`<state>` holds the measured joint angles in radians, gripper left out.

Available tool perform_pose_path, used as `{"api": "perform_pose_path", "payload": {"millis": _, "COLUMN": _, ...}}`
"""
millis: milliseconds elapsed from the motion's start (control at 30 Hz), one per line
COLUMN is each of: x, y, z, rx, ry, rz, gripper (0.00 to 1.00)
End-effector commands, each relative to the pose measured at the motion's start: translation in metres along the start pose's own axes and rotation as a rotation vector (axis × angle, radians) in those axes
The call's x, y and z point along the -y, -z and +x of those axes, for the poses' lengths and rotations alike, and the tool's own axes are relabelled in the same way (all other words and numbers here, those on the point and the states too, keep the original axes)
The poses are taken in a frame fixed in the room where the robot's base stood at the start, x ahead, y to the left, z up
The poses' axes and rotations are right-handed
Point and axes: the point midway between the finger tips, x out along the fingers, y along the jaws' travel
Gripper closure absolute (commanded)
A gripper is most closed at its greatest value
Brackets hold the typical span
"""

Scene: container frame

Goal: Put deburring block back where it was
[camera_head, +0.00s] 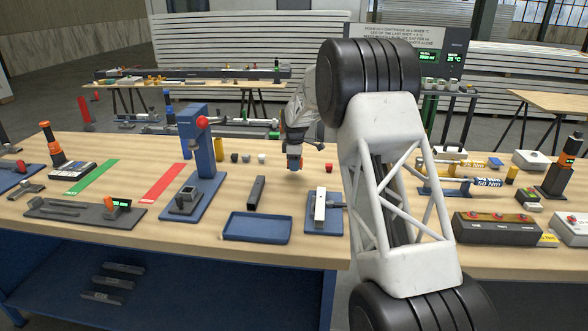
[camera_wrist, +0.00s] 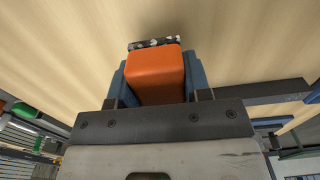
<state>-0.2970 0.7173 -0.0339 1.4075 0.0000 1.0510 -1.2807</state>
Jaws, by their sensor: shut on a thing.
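An orange block with a dark, metal-studded strip at its far end, apparently the deburring block (camera_wrist: 155,72), is between the blue fingers of my gripper (camera_wrist: 158,80) in the wrist view. The fingers are shut on its two sides. In the head view my gripper (camera_head: 294,164) points down above the wooden bench, behind the blue tray and the blue fixture. The block is small there and mostly hidden by the fingers. Any gap between it and the bench is hard to judge.
A dark bar (camera_head: 257,192) lies behind the blue tray (camera_head: 258,227). A blue fixture (camera_head: 323,222) with a light bar stands right of it. A blue press (camera_head: 201,150) stands to the left, with small cups (camera_head: 262,158) nearby. My white arm hides bench on the right.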

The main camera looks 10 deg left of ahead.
Motion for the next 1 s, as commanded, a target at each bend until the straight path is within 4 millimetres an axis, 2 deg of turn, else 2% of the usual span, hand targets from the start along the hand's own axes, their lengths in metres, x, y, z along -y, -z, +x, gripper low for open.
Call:
{"api": "perform_pose_path", "payload": {"millis": 367, "x": -0.019, "y": 0.006, "z": 0.002, "rx": 0.000, "ry": -0.001, "rz": 0.000, "gripper": 0.93}}
{"api": "perform_pose_path", "payload": {"millis": 600, "x": -0.019, "y": 0.005, "z": 0.029, "rx": 0.000, "ry": 0.000, "rz": 0.000, "gripper": 0.93}}
{"api": "perform_pose_path", "payload": {"millis": 1000, "x": -0.019, "y": 0.005, "z": 0.033, "rx": 0.000, "ry": -0.001, "rz": 0.000, "gripper": 0.93}}
